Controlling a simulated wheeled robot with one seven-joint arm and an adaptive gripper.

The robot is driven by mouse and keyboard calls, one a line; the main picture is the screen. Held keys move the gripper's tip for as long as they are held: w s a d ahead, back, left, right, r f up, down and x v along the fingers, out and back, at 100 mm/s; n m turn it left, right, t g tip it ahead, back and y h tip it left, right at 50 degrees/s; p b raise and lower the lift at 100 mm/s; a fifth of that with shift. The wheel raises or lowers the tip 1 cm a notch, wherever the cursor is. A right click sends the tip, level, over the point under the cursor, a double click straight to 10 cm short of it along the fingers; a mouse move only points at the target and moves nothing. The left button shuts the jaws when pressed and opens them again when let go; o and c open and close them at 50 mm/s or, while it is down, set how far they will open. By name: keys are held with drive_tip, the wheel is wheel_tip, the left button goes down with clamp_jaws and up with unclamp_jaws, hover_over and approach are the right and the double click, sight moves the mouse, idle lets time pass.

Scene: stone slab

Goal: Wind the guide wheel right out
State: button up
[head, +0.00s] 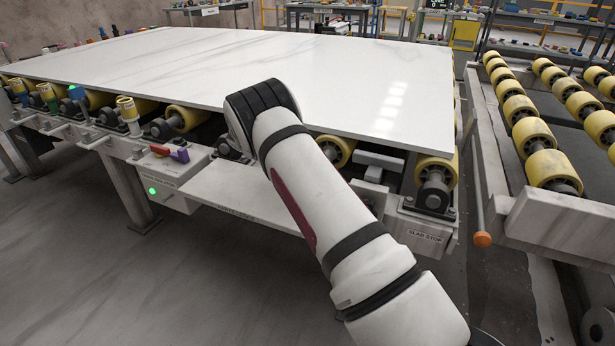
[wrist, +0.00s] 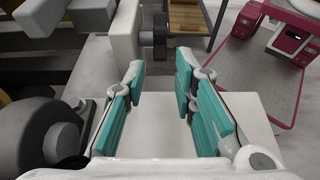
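My gripper (wrist: 160,74) is open in the wrist view, with teal pads on both fingers and nothing between them. A small dark round part (wrist: 158,42) sits beside a white block, just beyond the fingertips and roughly in line with the gap. It looks apart from the fingers. I cannot tell for certain whether it is the guide wheel. In the head view my arm reaches to the near edge of the slab table, and my gripper is hidden there. No guide wheel can be made out clearly in the head view.
A large white slab (head: 250,62) lies on yellow rollers, overhanging a pale ledge (head: 235,195). A "slab stop" label (head: 425,236) is at the right corner. An orange-tipped lever (head: 482,239) hangs from the right-hand roller frame. A big dark roller (wrist: 50,135) is close left of my fingers.

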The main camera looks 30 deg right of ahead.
drive_tip(key=shift+v, duration=1.85)
drive_tip(key=shift+r, duration=0.1)
drive_tip(key=s+a+r+m+t+y, duration=0.2)
drive_tip(key=s+r+t+y, duration=0.1)
drive_tip(key=s+r, duration=0.65)
drive_tip(key=s+a+r+m+t+y, duration=0.2)
drive_tip(key=s+a+r+t, duration=0.1)
drive_tip(key=s+r, duration=0.7)
drive_tip(key=s+a+f+m+t+y, duration=0.2)
drive_tip(key=s+a+t, duration=0.15)
drive_tip(key=s, duration=0.75)
drive_tip(key=s+a+f+m+t+y, duration=0.15)
drive_tip(key=s+a, duration=0.25)
drive_tip(key=s, duration=0.6)
wheel_tip(320, 180, up, 22)
drive_tip(key=t+p, duration=0.4)
drive_tip(key=p, duration=1.6)
drive_tip(key=shift+s+p, duration=0.35)
